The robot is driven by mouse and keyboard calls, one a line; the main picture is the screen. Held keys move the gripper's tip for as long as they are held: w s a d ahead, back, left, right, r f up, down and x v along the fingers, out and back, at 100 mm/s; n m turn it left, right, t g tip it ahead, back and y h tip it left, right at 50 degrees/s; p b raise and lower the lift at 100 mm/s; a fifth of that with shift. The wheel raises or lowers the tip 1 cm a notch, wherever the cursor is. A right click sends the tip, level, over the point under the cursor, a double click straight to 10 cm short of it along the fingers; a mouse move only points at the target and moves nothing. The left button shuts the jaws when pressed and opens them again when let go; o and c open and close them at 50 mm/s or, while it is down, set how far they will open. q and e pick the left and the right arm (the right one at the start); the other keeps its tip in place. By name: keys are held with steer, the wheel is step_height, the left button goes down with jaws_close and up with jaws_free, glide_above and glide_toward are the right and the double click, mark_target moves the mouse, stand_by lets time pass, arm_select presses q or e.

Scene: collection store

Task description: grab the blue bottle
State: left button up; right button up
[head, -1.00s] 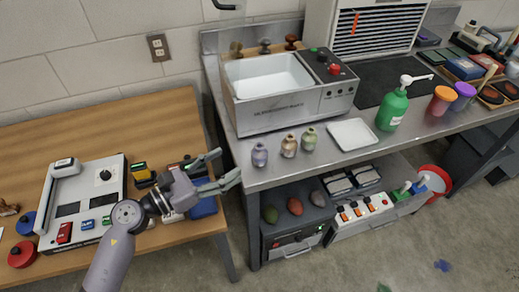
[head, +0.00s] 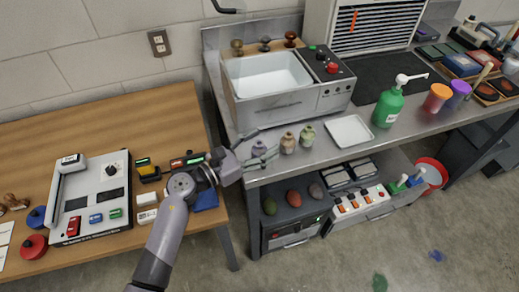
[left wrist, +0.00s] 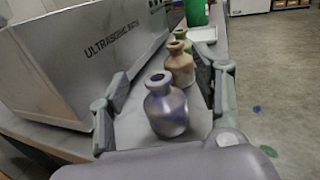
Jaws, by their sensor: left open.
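The blue bottle (head: 258,149) is small, round and purplish-blue with a narrow neck. It stands upright at the near left edge of the metal bench. In the left wrist view the blue bottle (left wrist: 167,108) is nearest, between the spread fingers. My left gripper (head: 265,147) is open, with one finger on each side of the bottle. In the left wrist view the open gripper (left wrist: 170,85) shows a gap between each finger and the bottle. My right gripper is not in view.
A tan bottle (head: 288,143) and a green bottle (head: 307,135) stand close behind the blue one. The ultrasonic bath (head: 285,108) is beside them. A white tray (head: 349,131) lies to the right. The wooden table (head: 110,125) is at left.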

arm_select(q)
jaws_close()
stand_by(0.7)
